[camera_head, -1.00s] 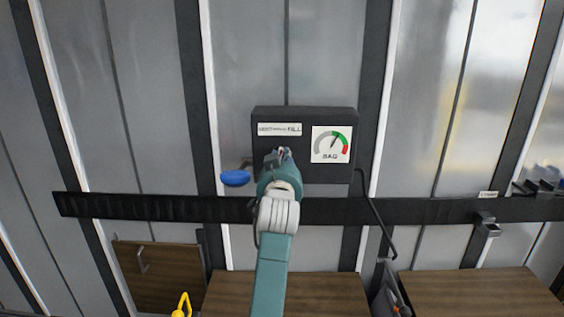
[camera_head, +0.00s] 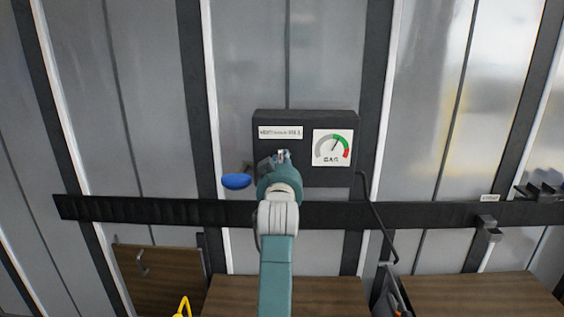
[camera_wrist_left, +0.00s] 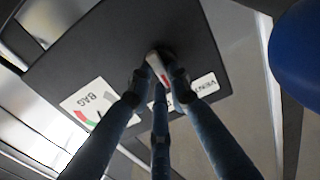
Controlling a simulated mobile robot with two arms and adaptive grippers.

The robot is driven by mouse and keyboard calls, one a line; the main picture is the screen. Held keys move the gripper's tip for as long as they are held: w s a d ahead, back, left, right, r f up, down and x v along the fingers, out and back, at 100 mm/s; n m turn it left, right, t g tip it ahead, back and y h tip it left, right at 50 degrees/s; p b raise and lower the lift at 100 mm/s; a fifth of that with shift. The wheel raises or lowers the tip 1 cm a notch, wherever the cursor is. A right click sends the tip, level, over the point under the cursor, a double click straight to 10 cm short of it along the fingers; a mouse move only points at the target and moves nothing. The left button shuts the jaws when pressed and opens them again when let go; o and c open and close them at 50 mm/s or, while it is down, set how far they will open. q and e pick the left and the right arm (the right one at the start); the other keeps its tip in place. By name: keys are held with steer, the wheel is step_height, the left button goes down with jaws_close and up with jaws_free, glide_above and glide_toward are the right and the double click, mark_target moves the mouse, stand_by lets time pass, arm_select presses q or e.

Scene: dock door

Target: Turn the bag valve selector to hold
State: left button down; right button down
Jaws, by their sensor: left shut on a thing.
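The valve box (camera_head: 340,118) is a dark panel on the wall with a label strip (camera_head: 280,132) and a "BAG" gauge (camera_head: 332,147). The gauge also shows in the left wrist view (camera_wrist_left: 88,104); its needle points up near the start of the green. My left gripper (camera_head: 281,156) is in front of the box, below the label. In the left wrist view its fingers (camera_wrist_left: 160,76) are shut on the selector (camera_wrist_left: 155,62), a light lever with a red mark on a dark hub. The label is partly hidden there by a finger. My right gripper is not in view.
A blue rounded object (camera_head: 236,181) sticks out left of the box and looms at the right of the left wrist view (camera_wrist_left: 298,50). A black rail (camera_head: 140,208) crosses the wall below. A dark hose (camera_head: 378,220) hangs at the box's right. Wooden surfaces (camera_head: 480,292) lie lower down.

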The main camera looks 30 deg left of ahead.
arm_select(q)
steer(key=c, duration=1.6)
jaws_free()
step_height(320, 180, up, 10)
steer(key=shift+f, duration=0.1)
